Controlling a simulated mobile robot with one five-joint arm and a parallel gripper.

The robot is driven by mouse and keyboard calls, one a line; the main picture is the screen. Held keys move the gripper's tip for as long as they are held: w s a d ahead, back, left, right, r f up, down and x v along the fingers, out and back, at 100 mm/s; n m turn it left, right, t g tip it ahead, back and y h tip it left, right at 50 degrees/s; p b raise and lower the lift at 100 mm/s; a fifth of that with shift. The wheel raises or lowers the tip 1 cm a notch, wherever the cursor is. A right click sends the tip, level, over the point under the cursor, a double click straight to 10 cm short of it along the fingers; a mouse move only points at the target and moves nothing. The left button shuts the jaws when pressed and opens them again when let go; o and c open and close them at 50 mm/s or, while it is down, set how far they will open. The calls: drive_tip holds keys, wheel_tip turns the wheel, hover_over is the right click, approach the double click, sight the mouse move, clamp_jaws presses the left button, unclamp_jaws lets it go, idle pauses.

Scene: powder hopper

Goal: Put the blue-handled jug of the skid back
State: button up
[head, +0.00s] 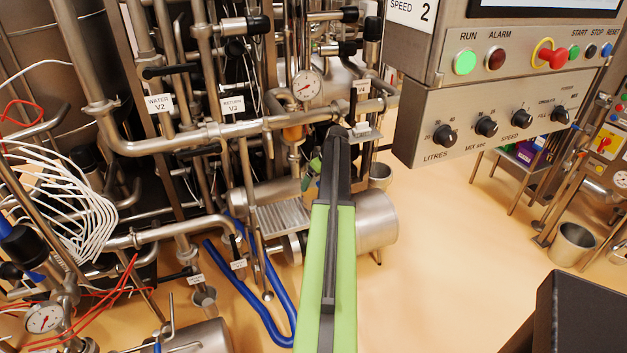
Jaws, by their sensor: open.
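My arm reaches forward from the bottom middle of the head view, and my gripper (338,134) is at its dark far end, in front of the pipework skid (215,130). The jaws are seen from behind, and I see nothing held in them. A small steel vessel (381,176) stands just right of my gripper, below the V4 tag; no blue handle shows on it. I cannot pick out the blue-handled jug for sure. My arm hides part of the skid.
A slatted steel shelf (281,216) and a steel cylinder (376,222) flank my arm. Blue hoses (251,291) lie at lower left. A control panel (490,125) overhangs at upper right. A steel bucket (573,243) stands at far right. The floor (450,260) right of my arm is clear.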

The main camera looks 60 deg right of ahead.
drive_tip(key=d+p+v, duration=0.1)
drive_tip(key=p+v, duration=0.5)
drive_tip(key=v, duration=0.2)
drive_tip(key=shift+a+r, duration=0.3)
drive_tip(key=shift+a, duration=0.2)
drive_tip(key=shift+s, duration=0.1)
drive_tip(key=w+a+n+g+y, duration=0.1)
drive_tip(key=w+a, duration=0.4)
drive_tip(key=a, duration=0.6)
drive_tip(key=w+a+f, duration=0.1)
drive_tip(key=w+a, duration=0.5)
drive_tip(key=a, duration=0.4)
drive_tip(key=w+a+n+g+y, duration=0.1)
drive_tip(key=w+a, duration=0.4)
drive_tip(key=a, duration=0.6)
drive_tip(key=s+a+g, duration=0.1)
drive_tip(key=s+a, duration=0.1)
drive_tip(key=a, duration=1.6)
drive_tip(key=s+a+g, duration=0.1)
drive_tip(key=a, duration=1.8)
drive_tip(key=shift+s+a+f+n+h, duration=0.2)
drive_tip(key=shift+s+f+n+h, duration=0.15)
drive_tip(key=shift+f+n+h, duration=0.05)
